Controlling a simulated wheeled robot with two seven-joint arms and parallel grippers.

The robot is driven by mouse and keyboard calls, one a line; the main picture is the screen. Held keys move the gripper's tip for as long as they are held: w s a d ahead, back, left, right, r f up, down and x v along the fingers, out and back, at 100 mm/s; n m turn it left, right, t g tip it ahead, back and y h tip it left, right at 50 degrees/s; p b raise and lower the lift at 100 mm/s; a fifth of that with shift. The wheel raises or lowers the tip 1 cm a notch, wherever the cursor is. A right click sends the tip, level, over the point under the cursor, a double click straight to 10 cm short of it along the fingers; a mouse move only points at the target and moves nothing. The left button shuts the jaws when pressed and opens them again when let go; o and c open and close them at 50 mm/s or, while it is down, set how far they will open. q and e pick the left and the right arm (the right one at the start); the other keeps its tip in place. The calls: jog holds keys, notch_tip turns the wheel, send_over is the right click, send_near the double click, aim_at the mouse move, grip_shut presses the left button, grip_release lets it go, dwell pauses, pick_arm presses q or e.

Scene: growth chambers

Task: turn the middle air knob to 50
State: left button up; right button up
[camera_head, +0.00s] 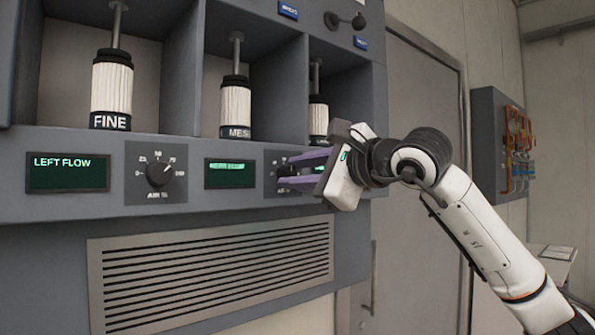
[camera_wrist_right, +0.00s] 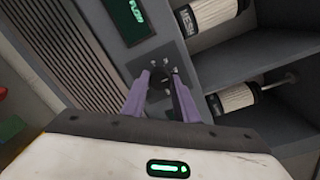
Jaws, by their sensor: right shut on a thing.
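The middle air knob (camera_wrist_right: 159,84) is a dark dial on a grey plate, right of the middle display (camera_head: 230,173). My right gripper (camera_head: 283,171), with purple fingers, is shut on this knob, one finger on each side. In the head view the fingers cover most of the knob, so its pointer and setting cannot be read. In the wrist view the purple fingertips (camera_wrist_right: 163,82) straddle the knob, and some scale marks show beyond them. My left gripper is not in view.
The left air knob (camera_head: 159,172) sits beside a display reading LEFT FLOW (camera_head: 68,172). White filter cylinders labelled FINE (camera_head: 111,85) and MES (camera_head: 236,105) stand in bays above. A vent grille (camera_head: 210,270) lies below. A grey door (camera_head: 420,240) is behind my right arm.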

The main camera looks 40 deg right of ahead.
dwell(0.4)
jog(key=o, duration=1.1)
jog(key=s, duration=0.3)
jog(key=s+b, duration=0.1)
jog(key=s, duration=0.3)
jog(key=s+b, duration=0.1)
jog(key=s, duration=0.2)
jog(key=shift+s+d+r, duration=0.15)
jog(key=shift+d+r, duration=0.2)
